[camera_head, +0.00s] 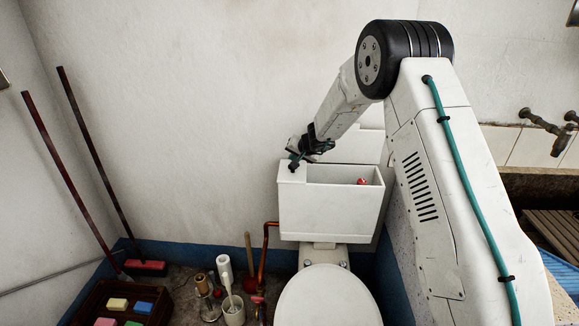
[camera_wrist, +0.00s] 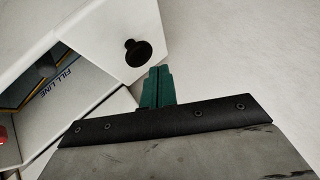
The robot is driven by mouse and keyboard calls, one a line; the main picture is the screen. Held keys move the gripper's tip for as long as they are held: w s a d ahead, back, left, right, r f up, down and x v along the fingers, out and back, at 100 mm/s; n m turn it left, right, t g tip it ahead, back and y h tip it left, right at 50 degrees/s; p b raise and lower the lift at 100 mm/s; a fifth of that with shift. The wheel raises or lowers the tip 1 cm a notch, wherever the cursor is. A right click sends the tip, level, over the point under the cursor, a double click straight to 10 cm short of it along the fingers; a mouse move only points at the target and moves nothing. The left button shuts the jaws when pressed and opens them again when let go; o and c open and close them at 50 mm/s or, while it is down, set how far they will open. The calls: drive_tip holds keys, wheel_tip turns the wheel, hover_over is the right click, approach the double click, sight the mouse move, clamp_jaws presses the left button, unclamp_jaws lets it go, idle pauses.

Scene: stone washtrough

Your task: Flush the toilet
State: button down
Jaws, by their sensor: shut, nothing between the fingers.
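The toilet has a white cistern (camera_head: 330,212) against the wall and a white closed seat lid (camera_head: 328,298) below. The cistern's top is partly open, and a red part (camera_head: 362,182) shows inside. A round black knob (camera_wrist: 138,52) sits on the white panel at the cistern's upper left. My gripper (camera_head: 297,160) is over the cistern's top left corner. Its green fingers (camera_wrist: 157,88) are together and empty, just beside the knob in the wrist view. I cannot tell whether they touch the panel or knob.
A "FILL LINE" mark (camera_wrist: 58,84) shows inside the cistern. A copper-coloured pipe (camera_head: 266,250) runs at its left. A brush holder (camera_head: 233,311) and a crate (camera_head: 92,302) with coloured blocks stand on the floor. Two poles (camera_head: 70,180) lean at left. A wall tap (camera_head: 545,124) is at right.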

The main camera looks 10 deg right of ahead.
drive_tip(key=shift+s+f, duration=0.1)
drive_tip(key=shift+s+f, duration=0.15)
drive_tip(key=shift+f, duration=0.2)
drive_tip(key=shift+f, duration=0.85)
idle(0.9)
drive_tip(key=shift+r, duration=1.25)
